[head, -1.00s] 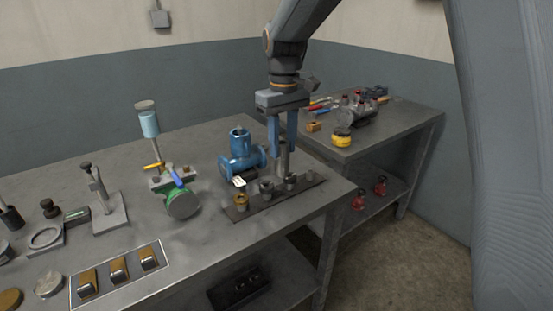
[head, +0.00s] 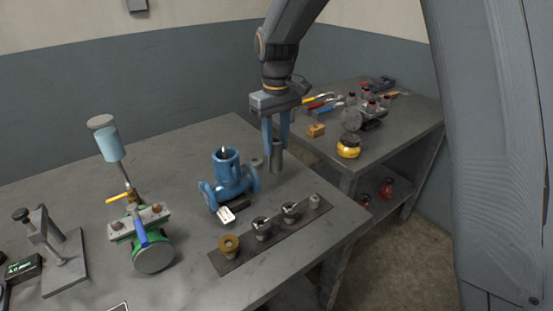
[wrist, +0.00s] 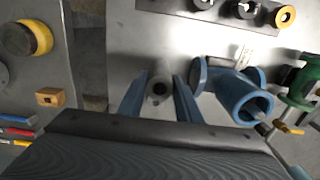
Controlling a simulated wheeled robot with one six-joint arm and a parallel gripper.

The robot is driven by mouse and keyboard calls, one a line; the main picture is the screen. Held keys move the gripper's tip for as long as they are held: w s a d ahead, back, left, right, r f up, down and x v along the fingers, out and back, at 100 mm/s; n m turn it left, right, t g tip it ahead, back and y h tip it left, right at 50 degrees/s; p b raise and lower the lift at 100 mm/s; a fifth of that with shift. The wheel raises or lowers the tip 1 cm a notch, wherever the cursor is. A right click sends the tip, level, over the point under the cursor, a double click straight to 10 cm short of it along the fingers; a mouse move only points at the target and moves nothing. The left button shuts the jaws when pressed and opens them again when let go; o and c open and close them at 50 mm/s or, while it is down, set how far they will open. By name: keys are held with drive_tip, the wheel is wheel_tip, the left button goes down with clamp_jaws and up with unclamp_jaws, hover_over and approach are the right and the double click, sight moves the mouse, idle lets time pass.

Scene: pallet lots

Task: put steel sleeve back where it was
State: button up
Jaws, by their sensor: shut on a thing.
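The steel sleeve (head: 277,157) is a plain grey upright cylinder, held between the blue fingers of my gripper (head: 275,135). It is at the right side of the bench, behind the dark strip and right of the blue valve body (head: 232,180). I cannot tell whether its bottom touches the bench. In the wrist view the sleeve (wrist: 158,88) shows its round open end between the two fingers (wrist: 158,103). The dark strip (head: 243,257) carries a brass-coloured bushing (head: 229,246) and several steel pieces (head: 290,210). A small grey round piece (head: 257,162) lies behind the valve.
A green valve (head: 153,255) with a blue handle and a press-like stand (head: 62,255) are at the left. A gap separates the benches.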

drive_tip(key=shift+f+p, duration=0.55)
drive_tip(key=shift+f, duration=2.1)
drive_tip(key=shift+f, duration=0.1)
drive_tip(key=o, duration=1.2)
drive_tip(key=shift+c, duration=0.2)
wheel_tip(320, 180, up, 12)
drive_tip(key=b, duration=0.3)
drive_tip(key=s+d+f+m, duration=0.3)
drive_tip(key=s+d+f, duration=0.3)
drive_tip(key=s, duration=0.5)
drive_tip(key=s+d+f+m, duration=0.3)
drive_tip(key=s+d+f, duration=0.4)
drive_tip(key=s+d, duration=0.4)
drive_tip(key=shift+s+f+m+t, duration=0.25)
drive_tip(key=shift+s+m+t, duration=0.05)
drive_tip(key=shift+m, duration=0.1)
